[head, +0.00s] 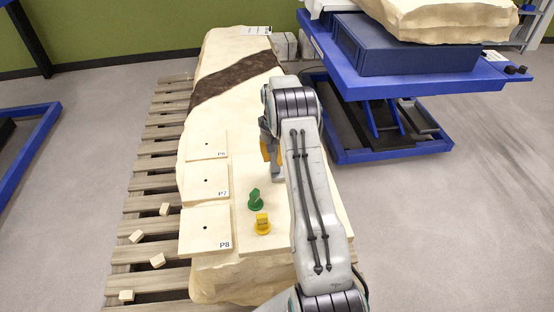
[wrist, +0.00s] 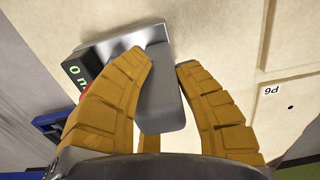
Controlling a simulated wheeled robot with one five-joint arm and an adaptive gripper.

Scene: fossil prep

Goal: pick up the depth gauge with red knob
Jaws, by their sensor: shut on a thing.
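My gripper (wrist: 167,66) is shut on a grey block-shaped instrument (wrist: 162,108), with one orange finger on each side of it. The instrument has a metallic face and a display with green characters at its left. I cannot tell whether the instrument still touches the surface.
A green-knobbed piece (head: 255,201) and a yellow piece (head: 262,225) stand near the slab's front. Plates P6 (head: 194,148), P7 (head: 193,184) and P8 (head: 193,238) lie left. Small blocks (head: 158,260) lie on the pallet (head: 150,190). A blue lift table (head: 345,85) stands right.

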